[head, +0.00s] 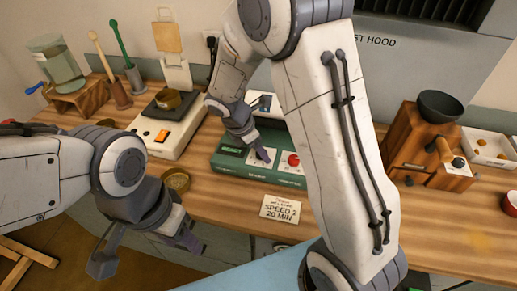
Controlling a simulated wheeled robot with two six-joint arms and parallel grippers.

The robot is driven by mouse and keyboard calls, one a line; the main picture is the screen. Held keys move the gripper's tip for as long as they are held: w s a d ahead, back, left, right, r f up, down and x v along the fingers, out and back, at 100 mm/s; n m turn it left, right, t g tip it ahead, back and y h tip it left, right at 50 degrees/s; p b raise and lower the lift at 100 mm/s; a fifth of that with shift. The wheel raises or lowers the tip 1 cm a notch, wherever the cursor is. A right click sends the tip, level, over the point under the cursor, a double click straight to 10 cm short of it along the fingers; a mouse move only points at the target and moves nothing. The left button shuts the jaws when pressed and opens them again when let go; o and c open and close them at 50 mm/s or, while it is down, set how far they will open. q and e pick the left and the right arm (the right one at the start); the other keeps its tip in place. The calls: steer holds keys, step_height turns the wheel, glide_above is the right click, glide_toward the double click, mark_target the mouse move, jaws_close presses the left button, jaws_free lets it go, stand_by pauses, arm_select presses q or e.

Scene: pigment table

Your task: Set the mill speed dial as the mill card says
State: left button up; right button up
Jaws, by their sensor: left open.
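The green mill (225,164) stands on the bench in the middle of the head view. Its front panel has a dark display (232,151), a pale dial plate and a red button (293,160). The mill card (281,208) lies in front of it and reads "SPEED 2" and "20 MIN". My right gripper (262,154) reaches down to the dial plate, with its tip at the dial. It covers the dial, so the setting and the jaw opening cannot be read. My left gripper (148,254) is open and empty, low at the left, in front of the bench.
A brass dish (176,180) sits near the front edge. A wooden box (420,150) with a dark bowl (440,106) stands at right. My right arm hides part of the mill's right side.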

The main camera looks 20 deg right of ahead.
steer(key=shift+c, duration=0.3)
jaws_close()
